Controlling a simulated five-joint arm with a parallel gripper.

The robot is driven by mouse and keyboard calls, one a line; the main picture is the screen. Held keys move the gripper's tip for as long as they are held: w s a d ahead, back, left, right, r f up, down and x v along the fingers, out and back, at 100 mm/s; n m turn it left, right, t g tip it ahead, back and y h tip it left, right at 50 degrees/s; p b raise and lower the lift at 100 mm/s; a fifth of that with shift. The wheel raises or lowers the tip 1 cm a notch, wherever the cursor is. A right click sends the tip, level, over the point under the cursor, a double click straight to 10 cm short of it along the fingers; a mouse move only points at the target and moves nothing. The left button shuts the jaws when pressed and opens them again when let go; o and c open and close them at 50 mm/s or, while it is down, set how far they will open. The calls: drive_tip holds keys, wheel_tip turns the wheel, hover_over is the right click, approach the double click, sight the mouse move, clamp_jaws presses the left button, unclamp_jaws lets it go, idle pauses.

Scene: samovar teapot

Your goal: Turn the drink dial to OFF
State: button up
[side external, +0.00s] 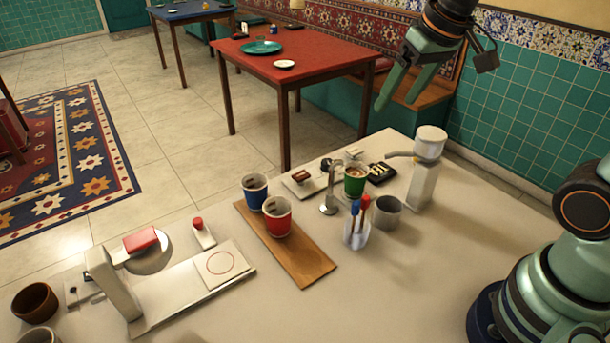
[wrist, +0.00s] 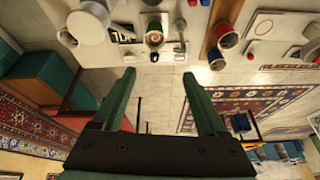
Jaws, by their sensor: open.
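My gripper (side external: 396,102) is at the upper right in the side view, high above the far edge of the counter. Its two green fingers are spread and empty, and they show in the wrist view (wrist: 158,75) too. A white dispenser (side external: 426,170) with a spout stands below and to the right of it. Beside the dispenser lies a small black panel (side external: 381,173) with pale marks, also in the wrist view (wrist: 122,37). Small pale fittings (side external: 353,153) sit behind a green cup (side external: 355,182). I cannot tell which part is the drink dial or where it points.
A grey cup (side external: 388,212) and a holder with red and blue handled utensils (side external: 357,235) stand in front. The counter's (side external: 420,285) near right is clear.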

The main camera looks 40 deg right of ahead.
drive_tip(key=w+d+f+m+g, duration=0.1)
drive_tip(key=w+f+m+g, duration=0.1)
drive_tip(key=w, duration=0.9)
drive_tip(key=m+g, duration=0.2)
drive_tip(key=m, duration=0.1)
approach(328, 161)
wheel_tip(328, 161, down, 9)
drive_tip(key=shift+w+f, duration=0.1)
drive_tip(key=shift+w, duration=0.05)
clamp_jaws()
